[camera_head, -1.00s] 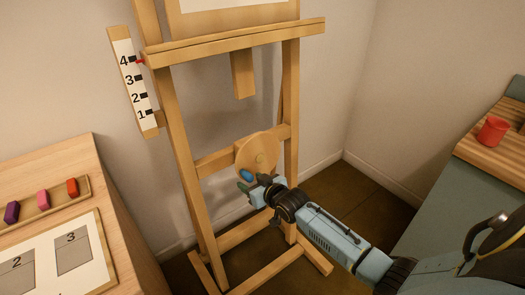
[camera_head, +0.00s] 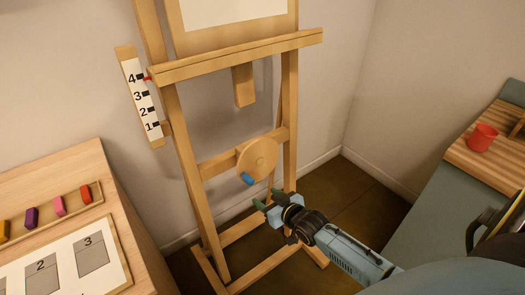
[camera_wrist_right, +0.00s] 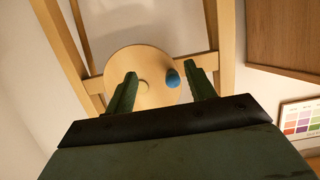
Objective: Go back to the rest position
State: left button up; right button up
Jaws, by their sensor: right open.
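My right gripper (camera_head: 264,200) is open and empty, just below and in front of the easel's round wooden wheel (camera_head: 258,156). The wheel has a blue knob (camera_head: 247,179) near its lower left edge, apart from my fingers. In the right wrist view, the two green fingers (camera_wrist_right: 160,88) are spread, with the wheel (camera_wrist_right: 135,65) and the blue knob (camera_wrist_right: 172,78) seen beyond them. The wooden easel (camera_head: 187,165) stands against the wall, and a red pointer (camera_head: 147,78) is at the 4 on its number scale (camera_head: 141,97). My left gripper is not in view.
On the left, a wooden table holds a tray of colored blocks (camera_head: 59,206) and a card with numbered squares (camera_head: 125,272). On the right, a red cup (camera_head: 482,137) stands on a striped wooden board (camera_head: 470,160). Bare floor (camera_head: 355,195) lies right of the easel.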

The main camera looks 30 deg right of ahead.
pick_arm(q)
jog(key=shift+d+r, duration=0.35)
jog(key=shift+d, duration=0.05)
pick_arm(e)
jog(key=shift+s, duration=0.5)
jog(key=s+f+g, duration=0.4)
jog(key=s+f, duration=0.5)
jog(key=f, duration=0.4)
jog(key=s+a+f+g, duration=0.2)
jog(key=s+f, duration=0.4)
jog(key=s, duration=0.5)
jog(key=s+a+f+n+g, duration=0.1)
jog(key=s+f+g, duration=0.3)
jog(key=s, duration=0.8)
jog(key=s+a+f+g+h, duration=0.1)
jog(key=s+a+f+g, duration=0.2)
jog(key=s+f, duration=0.6)
jog(key=s, duration=0.2)
jog(key=shift+s+n, duration=0.4)
jog(key=shift+a, duration=0.1)
